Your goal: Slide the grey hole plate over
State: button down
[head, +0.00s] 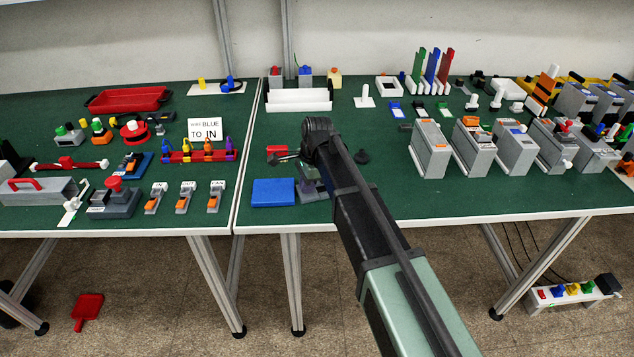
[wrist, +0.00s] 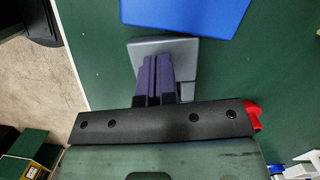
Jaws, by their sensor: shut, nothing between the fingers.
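A flat grey plate (wrist: 185,47), which I take to be the hole plate, lies on the green bench top in the wrist view, close to a blue block. I cannot see a hole in it; my fingers cover part of it. My gripper (wrist: 156,60) has purple fingers pressed side by side, shut and empty, with tips over the plate. I cannot tell whether they touch it. In the head view my gripper (head: 308,188) is low at the front of the right bench, mostly hidden by my arm, just right of the blue block (head: 273,192).
The blue block also shows in the wrist view (wrist: 185,14). A red piece (head: 277,149) lies behind it, and a white tray (head: 299,100) stands further back. Grey boxes (head: 430,148) stand to the right. The bench's front edge (head: 266,229) is close; green surface right of my gripper is clear.

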jog(key=shift+s+d+f, duration=0.15)
jog(key=shift+s+f, duration=0.05)
jog(key=shift+f, duration=0.05)
jog(key=shift+w+d, duration=0.1)
jog(key=shift+d, duration=0.35)
